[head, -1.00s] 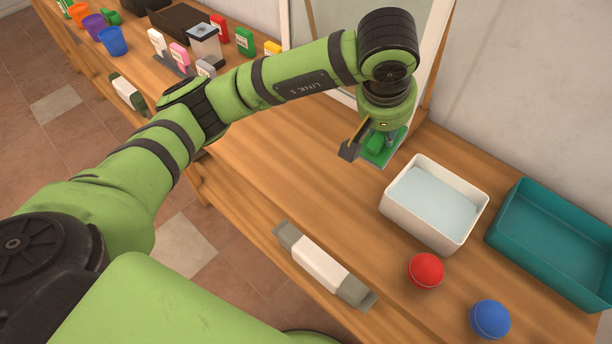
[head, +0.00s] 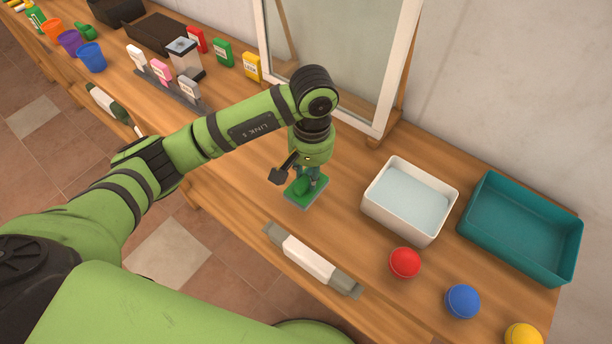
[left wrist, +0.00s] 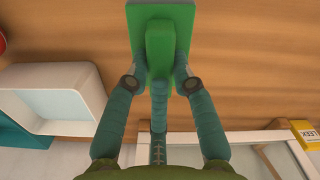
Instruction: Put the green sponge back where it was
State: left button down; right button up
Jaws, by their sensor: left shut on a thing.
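The green sponge (head: 304,194) is a flat green block with a raised grip on top; it also fills the top middle of the left wrist view (left wrist: 158,35). My left gripper (head: 309,178) is shut on the raised grip, one finger on each side in the left wrist view (left wrist: 158,84). The sponge is held flat side down over the wooden table, left of the white basin; I cannot tell whether it touches the wood. My right gripper is not in view.
The white basin (head: 369,208) holds pale water, with a teal tray (head: 570,252) right of it. A framed glass pane (head: 330,50) stands behind. A white-and-grey roll (head: 308,258), red ball (head: 405,262) and blue ball (head: 462,301) lie near the front edge.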

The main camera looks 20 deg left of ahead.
aim_at(307, 183)
pick_arm(q)
jog(key=shift+w+a+f, duration=0.1)
jog(key=shift+a+f, duration=0.05)
jog(key=shift+a, duration=0.15)
notch_tip(307, 183, down, 3)
jog(key=shift+p, duration=0.9)
jog(key=shift+f, duration=0.65)
jog(key=c, duration=0.8)
grip_release()
